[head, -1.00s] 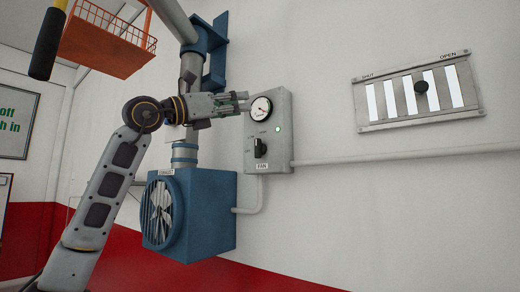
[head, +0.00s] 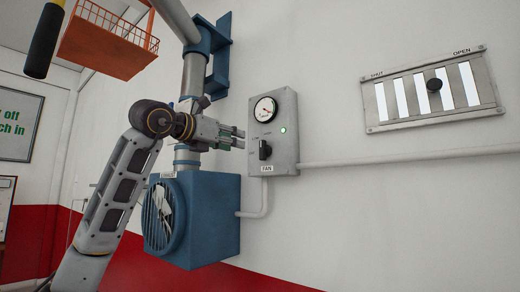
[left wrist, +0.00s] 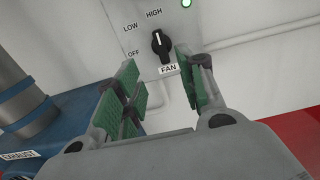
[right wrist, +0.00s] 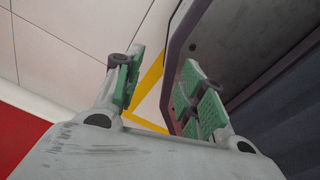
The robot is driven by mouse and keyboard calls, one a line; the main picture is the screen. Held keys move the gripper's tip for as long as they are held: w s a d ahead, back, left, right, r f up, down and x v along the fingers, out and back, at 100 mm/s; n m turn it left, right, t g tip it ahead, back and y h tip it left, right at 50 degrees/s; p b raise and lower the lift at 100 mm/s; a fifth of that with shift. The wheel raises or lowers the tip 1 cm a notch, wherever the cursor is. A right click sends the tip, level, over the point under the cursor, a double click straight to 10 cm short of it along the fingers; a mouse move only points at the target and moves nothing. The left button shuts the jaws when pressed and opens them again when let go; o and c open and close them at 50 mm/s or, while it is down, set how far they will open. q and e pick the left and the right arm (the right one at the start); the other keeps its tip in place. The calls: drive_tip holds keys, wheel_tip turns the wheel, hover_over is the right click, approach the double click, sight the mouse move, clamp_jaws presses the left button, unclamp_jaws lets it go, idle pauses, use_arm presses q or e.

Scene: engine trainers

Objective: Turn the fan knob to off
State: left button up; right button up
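The black fan knob (head: 265,149) is on a grey wall panel (head: 287,150), above a FAN label. In the left wrist view the knob (left wrist: 160,44) has its white mark pointing up toward HIGH; LOW and OFF are to its left. My left gripper (head: 240,137) is open and empty, just left of the panel at about knob height. In the left wrist view its fingers (left wrist: 156,58) are spread, with the knob beyond and between them, apart from both. My right gripper (right wrist: 162,62) is open and empty, outside the head view.
A gauge (head: 265,109) and a lit green lamp (head: 283,130) are on the panel. The blue fan housing (head: 215,220) and its exhaust pipe (head: 195,75) stand close by the left arm. A slotted vent (head: 430,91) is on the wall at right. A dark-grey surface (right wrist: 245,50) is beyond the right gripper.

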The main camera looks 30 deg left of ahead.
drive_tip(key=shift+w, duration=0.5)
use_arm(q)
drive_tip(key=p, duration=0.2)
approach(261, 148)
drive_tip(key=w, duration=0.5)
drive_tip(key=w+p, duration=0.1)
drive_tip(key=w, duration=0.2)
drive_tip(key=shift+w+d, duration=0.2)
drive_tip(key=shift+d, duration=0.05)
drive_tip(key=shift+w, duration=0.55)
clamp_jaws()
use_arm(e)
drive_tip(key=a+r, duration=0.1)
drive_tip(key=s+a+r, duration=0.1)
drive_tip(key=r, duration=0.1)
drive_tip(key=shift+s+a+r, duration=0.1)
drive_tip(key=shift+s, duration=0.05)
